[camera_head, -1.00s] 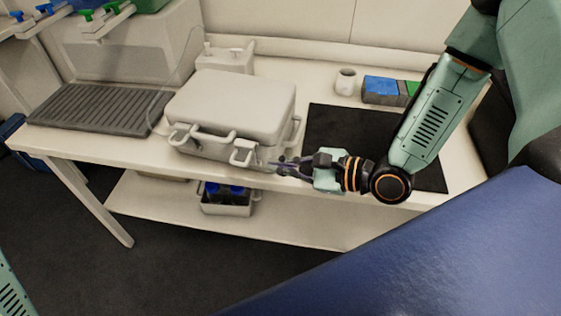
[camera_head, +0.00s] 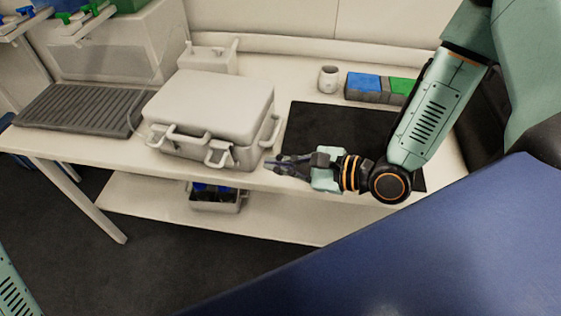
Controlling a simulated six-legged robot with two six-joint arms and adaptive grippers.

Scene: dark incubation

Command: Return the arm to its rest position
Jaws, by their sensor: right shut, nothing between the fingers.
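My right arm comes in from the upper right in the head view. Its gripper (camera_head: 270,164) is shut and empty, pointing left, in front of the right front corner of a closed white case (camera_head: 212,100). A small gap shows between the fingertips and the case. The case stands on the white bench (camera_head: 262,183), with a handle and latches on its front. My left gripper is not in view; only a bit of a green arm link shows at the lower left edge.
A black mat (camera_head: 315,125) lies partly behind my right arm. A white cup (camera_head: 328,78) and blue and green boxes (camera_head: 366,84) stand behind it. A grey ribbed tray (camera_head: 75,110) is at left. A bin (camera_head: 215,198) sits on the lower shelf. A blue surface (camera_head: 420,255) fills the lower right.

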